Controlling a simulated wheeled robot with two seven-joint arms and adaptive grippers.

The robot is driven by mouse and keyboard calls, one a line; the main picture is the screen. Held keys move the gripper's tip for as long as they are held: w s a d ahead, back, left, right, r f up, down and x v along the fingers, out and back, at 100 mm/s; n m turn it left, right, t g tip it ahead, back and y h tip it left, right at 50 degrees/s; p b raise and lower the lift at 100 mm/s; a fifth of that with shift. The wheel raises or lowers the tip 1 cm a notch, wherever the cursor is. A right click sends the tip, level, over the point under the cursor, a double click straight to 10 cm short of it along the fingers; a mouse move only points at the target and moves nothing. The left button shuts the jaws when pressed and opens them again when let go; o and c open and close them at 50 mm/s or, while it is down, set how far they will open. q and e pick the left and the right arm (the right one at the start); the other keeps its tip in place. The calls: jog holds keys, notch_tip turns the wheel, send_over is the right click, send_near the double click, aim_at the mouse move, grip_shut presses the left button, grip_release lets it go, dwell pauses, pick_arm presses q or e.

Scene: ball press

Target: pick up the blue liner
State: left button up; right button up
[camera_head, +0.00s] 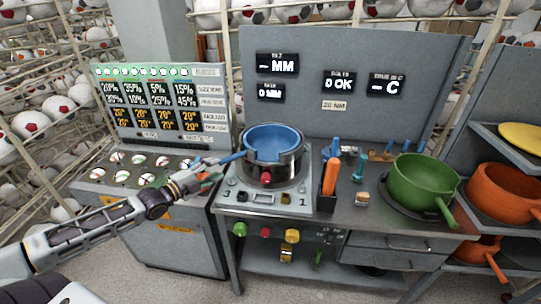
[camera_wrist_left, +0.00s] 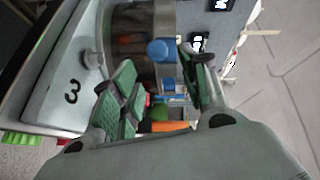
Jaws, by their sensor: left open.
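The blue liner (camera_head: 275,138) is a round blue pan seated in the dark metal pot (camera_head: 290,169) of the press. Its blue handle sticks out to the left, toward my left gripper (camera_head: 213,168). My left gripper is open, just left of the pot, with its fingers pointing at the handle. In the left wrist view a rounded blue end (camera_wrist_left: 158,50), apparently the liner's handle, shows between and just past the green-padded fingers (camera_wrist_left: 158,65). Whether a finger touches it I cannot tell. My right gripper is not in view.
A green pot (camera_head: 422,180) stands on the bench to the right. An orange-handled tool holder (camera_head: 329,185) is right beside the press. A panel with red and white balls (camera_head: 140,160) lies left. Orange pots (camera_head: 503,188) sit on right shelves.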

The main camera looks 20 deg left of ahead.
aim_at(234, 157)
pick_arm(q)
jog(key=shift+b+x, duration=0.35)
jog(key=shift+x, duration=2.15)
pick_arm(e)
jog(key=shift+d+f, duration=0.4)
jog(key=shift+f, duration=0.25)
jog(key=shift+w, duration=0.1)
pick_arm(q)
jog(key=shift+w+r+b, duration=0.1)
jog(key=shift+w+b, duration=0.2)
jog(key=shift+w, duration=0.05)
jog(key=shift+x, duration=2.25)
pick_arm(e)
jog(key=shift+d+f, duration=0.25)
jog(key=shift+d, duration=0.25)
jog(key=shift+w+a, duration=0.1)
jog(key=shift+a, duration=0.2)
